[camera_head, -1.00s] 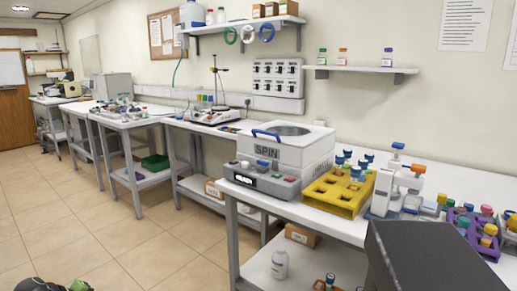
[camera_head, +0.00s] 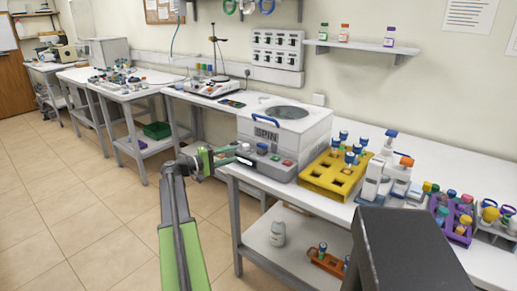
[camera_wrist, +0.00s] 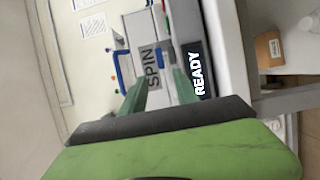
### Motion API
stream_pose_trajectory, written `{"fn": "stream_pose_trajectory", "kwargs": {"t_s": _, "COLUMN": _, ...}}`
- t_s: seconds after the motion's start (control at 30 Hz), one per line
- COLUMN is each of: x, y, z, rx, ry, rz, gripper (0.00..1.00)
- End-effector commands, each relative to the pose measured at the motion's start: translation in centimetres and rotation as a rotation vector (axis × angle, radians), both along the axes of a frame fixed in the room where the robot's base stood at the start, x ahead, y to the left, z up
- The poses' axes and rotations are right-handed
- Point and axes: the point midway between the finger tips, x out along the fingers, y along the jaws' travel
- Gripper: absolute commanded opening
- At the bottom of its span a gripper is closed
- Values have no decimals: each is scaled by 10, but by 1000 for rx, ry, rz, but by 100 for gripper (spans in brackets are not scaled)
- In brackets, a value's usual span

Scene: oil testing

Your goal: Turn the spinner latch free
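The spinner (camera_head: 285,130) is a white box marked SPIN on the white bench, with a round top window and a blue handle (camera_head: 267,135). A small blue part, seemingly the latch (camera_head: 262,149), is on its front below the SPIN label; it also shows in the wrist view (camera_wrist: 167,55). My gripper (camera_head: 237,155) is at the front left of the spinner. In the wrist view my gripper (camera_wrist: 158,78) has its two green fingers apart, pointing at the front, with the small blue part ahead between them. I cannot tell whether they touch the spinner.
A grey control panel reading READY (camera_wrist: 198,73) sits low on the spinner's front. A yellow tube rack (camera_head: 330,178) stands close on its right, with a purple rack (camera_head: 452,220) farther right. The floor left of the bench is clear.

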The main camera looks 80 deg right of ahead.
Motion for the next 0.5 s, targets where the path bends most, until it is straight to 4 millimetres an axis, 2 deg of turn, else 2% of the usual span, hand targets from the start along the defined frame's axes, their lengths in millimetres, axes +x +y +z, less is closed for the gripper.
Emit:
{"fn": "stream_pose_trajectory", "kwargs": {"t_s": 0.03, "x": -11, "y": -9, "z": 0, "rx": 0, "ry": 0, "rz": -3, "gripper": 36}}
{"fn": "stream_pose_trajectory", "kwargs": {"t_s": 0.3, "x": -64, "y": -52, "z": 0, "rx": 1, "ry": -1, "rz": -2, "gripper": 36}}
{"fn": "stream_pose_trajectory", "kwargs": {"t_s": 0.5, "x": -91, "y": -73, "z": 0, "rx": 1, "ry": -1, "rz": -1, "gripper": 36}}
